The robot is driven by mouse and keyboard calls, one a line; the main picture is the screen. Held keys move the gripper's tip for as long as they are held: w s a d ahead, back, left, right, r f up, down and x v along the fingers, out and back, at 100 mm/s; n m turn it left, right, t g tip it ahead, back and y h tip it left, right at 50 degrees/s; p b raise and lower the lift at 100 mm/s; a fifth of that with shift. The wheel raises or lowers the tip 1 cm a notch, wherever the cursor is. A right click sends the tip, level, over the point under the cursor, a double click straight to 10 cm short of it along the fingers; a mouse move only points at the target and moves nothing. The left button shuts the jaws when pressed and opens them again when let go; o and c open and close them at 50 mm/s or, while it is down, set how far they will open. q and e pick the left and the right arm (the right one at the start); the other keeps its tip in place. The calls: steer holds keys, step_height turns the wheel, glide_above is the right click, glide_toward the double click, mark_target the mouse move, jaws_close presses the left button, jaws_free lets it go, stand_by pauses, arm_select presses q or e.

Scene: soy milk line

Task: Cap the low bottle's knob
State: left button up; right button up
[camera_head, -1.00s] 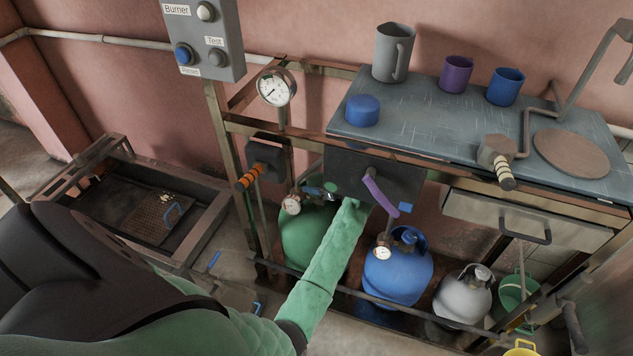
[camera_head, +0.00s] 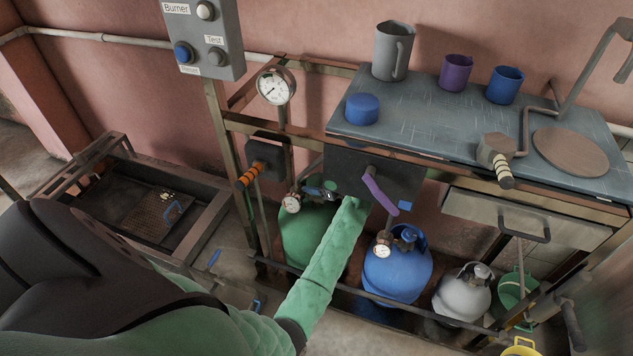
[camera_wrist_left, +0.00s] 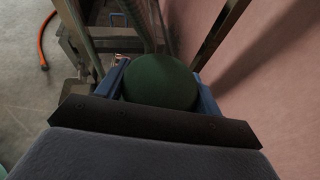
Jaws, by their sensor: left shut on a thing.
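My left arm's green sleeve reaches into the lower rack in the head view. My left gripper (camera_head: 320,190) is small and partly hidden there, by the top of the green bottle (camera_head: 303,238). In the left wrist view the blue fingers of my left gripper (camera_wrist_left: 162,75) are shut on a dark green rounded thing (camera_wrist_left: 160,82). I cannot tell whether it is a loose cap or the knob itself. A blue bottle (camera_head: 397,275) with a gauge and a grey bottle (camera_head: 462,297) stand to the right, each with a valve on top. My right gripper is not in view.
A dark panel with a purple lever (camera_head: 379,195) hangs just above my left gripper. An orange-banded handle (camera_head: 248,177) and a gauge (camera_head: 292,203) are close on the left. The rack's front rail (camera_head: 420,314) crosses before the bottles. Cups stand on the worktop (camera_head: 440,125).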

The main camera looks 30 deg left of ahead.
arm_select(q)
steer(key=shift+f, duration=0.9)
steer(key=o, duration=1.1)
steer(key=v, duration=0.7)
steer(key=shift+d+r, duration=0.2)
steer(key=shift+d, duration=0.15)
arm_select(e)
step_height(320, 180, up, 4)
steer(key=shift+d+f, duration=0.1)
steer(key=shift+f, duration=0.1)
